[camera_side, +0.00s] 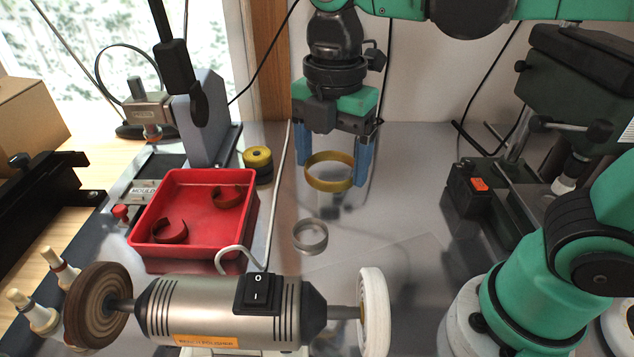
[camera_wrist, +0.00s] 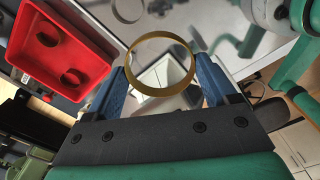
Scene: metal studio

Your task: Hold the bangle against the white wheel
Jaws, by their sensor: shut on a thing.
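My gripper (camera_side: 334,172) has blue fingers that are shut on a gold-coloured bangle (camera_side: 329,183), held above the metal table. In the wrist view the bangle (camera_wrist: 161,91) sits between the two blue fingertips, its round opening facing the camera. The white wheel (camera_side: 374,312) is on the right end of the polisher (camera_side: 225,312), at the front of the side view. The bangle is behind and above the white wheel, clearly apart from it. I cannot make out the wheel for certain in the wrist view.
A silver ring (camera_side: 310,237) lies on the table between bangle and polisher. A red tray (camera_side: 165,256) with two dark red cuffs stands at left. The polisher's brown wheel (camera_side: 98,303) is at front left. A yellow and black roll (camera_side: 258,165) stands behind the tray. The table right of the ring is clear.

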